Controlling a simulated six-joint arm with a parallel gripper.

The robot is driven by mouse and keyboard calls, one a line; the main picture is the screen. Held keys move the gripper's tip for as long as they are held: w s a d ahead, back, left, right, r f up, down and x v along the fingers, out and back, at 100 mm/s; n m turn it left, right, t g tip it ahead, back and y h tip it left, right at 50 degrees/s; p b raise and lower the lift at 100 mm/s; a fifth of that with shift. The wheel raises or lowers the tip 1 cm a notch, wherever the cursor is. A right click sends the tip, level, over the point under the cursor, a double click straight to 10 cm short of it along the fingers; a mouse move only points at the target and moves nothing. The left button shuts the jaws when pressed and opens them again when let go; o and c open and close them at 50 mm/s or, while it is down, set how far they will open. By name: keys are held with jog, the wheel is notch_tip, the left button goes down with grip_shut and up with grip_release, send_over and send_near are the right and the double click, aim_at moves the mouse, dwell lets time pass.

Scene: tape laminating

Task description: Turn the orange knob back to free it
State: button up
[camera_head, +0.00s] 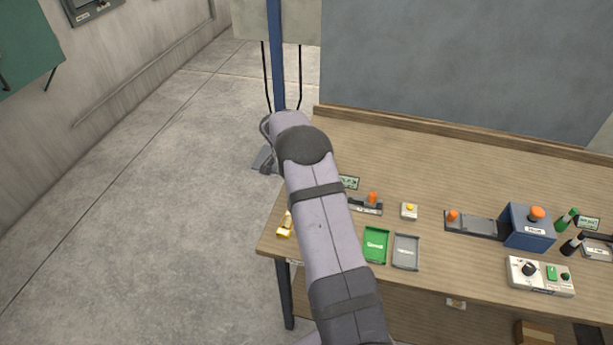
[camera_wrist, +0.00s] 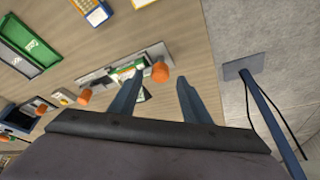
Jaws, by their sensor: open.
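In the wrist view, an orange knob (camera_wrist: 160,72) stands at one end of a light grey fixture (camera_wrist: 152,52). My gripper (camera_wrist: 159,79) is open, and this knob shows between its two fingertips, nearer the left finger. I cannot tell whether a finger touches it. A second orange knob (camera_wrist: 84,96) stands at the fixture's other end. It shows in the head view (camera_head: 373,197), while my arm hides the first knob and my gripper there. A green and white piece (camera_wrist: 122,70) lies on the fixture between the knobs, partly behind the left finger.
A yellow-button box (camera_head: 409,210) stands right of the fixture. Green (camera_head: 385,247) and grey (camera_head: 405,266) trays lie in front. Further right are another orange knob (camera_head: 453,215), a blue press (camera_head: 529,233) and a control box (camera_head: 540,286). A yellow object (camera_head: 285,229) stands near the left edge.

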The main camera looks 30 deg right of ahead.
jog(key=shift+p+x, duration=0.35)
jog(key=shift+x, duration=0.9)
jog(key=c, duration=1)
jog(key=shift+c, duration=0.2)
